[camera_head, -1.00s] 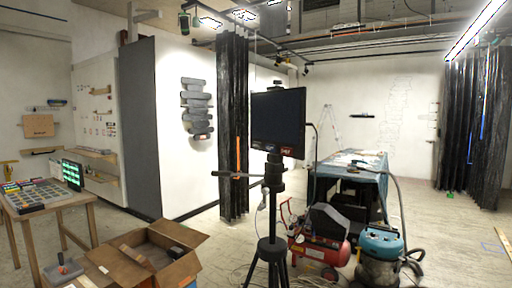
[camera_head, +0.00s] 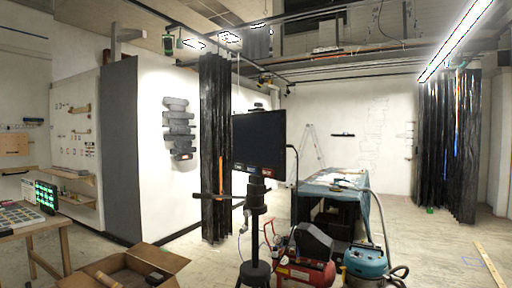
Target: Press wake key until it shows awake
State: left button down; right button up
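No wake key can be made out for certain. A black screen (camera_head: 259,138) stands on a tripod (camera_head: 255,222) in the middle of the view. Its face is dark, with small pale and orange-red marks along its bottom edge, too small to read. A small display with bright green marks (camera_head: 46,197) stands by a wooden table (camera_head: 40,229) at the far left; its text is too small to read. Neither of my grippers is in view.
An open cardboard box (camera_head: 160,257) lies at the lower left. A red compressor (camera_head: 305,271) and a blue vacuum (camera_head: 367,262) stand right of the tripod. A cloth-covered table (camera_head: 340,189) is behind them. The floor at right is mostly clear, with a wooden strip (camera_head: 489,264).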

aim_at(238, 166)
jog(key=k, duration=0.65)
jog(key=z, duration=0.35)
jog(key=i, duration=1.85)
jog(key=u, duration=0.85)
